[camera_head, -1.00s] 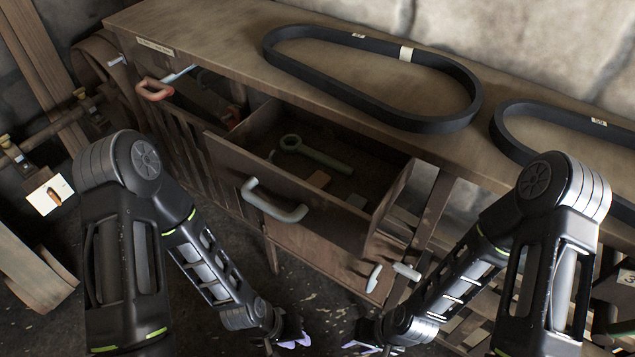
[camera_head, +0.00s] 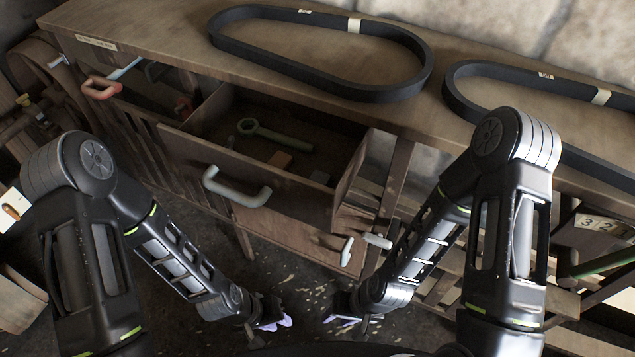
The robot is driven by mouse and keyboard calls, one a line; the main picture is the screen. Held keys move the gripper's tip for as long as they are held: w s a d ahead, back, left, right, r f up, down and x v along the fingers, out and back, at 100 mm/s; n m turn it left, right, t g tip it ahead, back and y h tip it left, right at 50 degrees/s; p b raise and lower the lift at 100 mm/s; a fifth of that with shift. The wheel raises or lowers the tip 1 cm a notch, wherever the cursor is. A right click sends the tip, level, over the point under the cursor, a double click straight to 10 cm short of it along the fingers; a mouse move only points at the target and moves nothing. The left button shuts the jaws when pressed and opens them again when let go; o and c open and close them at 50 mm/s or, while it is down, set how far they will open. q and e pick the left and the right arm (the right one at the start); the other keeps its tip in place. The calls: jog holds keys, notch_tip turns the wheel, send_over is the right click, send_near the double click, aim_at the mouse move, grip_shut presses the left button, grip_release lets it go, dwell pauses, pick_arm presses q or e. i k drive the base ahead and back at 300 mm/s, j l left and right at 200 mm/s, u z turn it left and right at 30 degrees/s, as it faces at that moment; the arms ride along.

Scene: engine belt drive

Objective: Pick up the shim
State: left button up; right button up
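An open drawer (camera_head: 232,166) in the workbench holds a green ring-ended wrench (camera_head: 275,135), a small flat reddish-brown piece (camera_head: 280,158) and a small dark flat piece (camera_head: 320,177). Either flat piece could be the shim; I cannot tell which. My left gripper (camera_head: 277,322) is low in the picture, below the drawer and apart from it. My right gripper (camera_head: 338,319) is to its right, also below the drawer. Both have purple fingertips, and I see nothing held. The fingers are too small to tell how far apart they are.
Two black belts (camera_head: 225,38) (camera_head: 455,95) lie on the bench top (camera_head: 165,40). The drawer's grey handle (camera_head: 238,192) sticks out towards me. A wooden rack (camera_head: 445,285) is at right.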

aim_at(280, 160)
jog(key=k, duration=0.4)
jog(key=k+z, duration=0.2)
jog(key=z, duration=2)
jog(key=k+j, duration=0.5)
jog(key=j, duration=0.15)
jog(key=k+j, duration=0.5)
jog(key=j, duration=0.15)
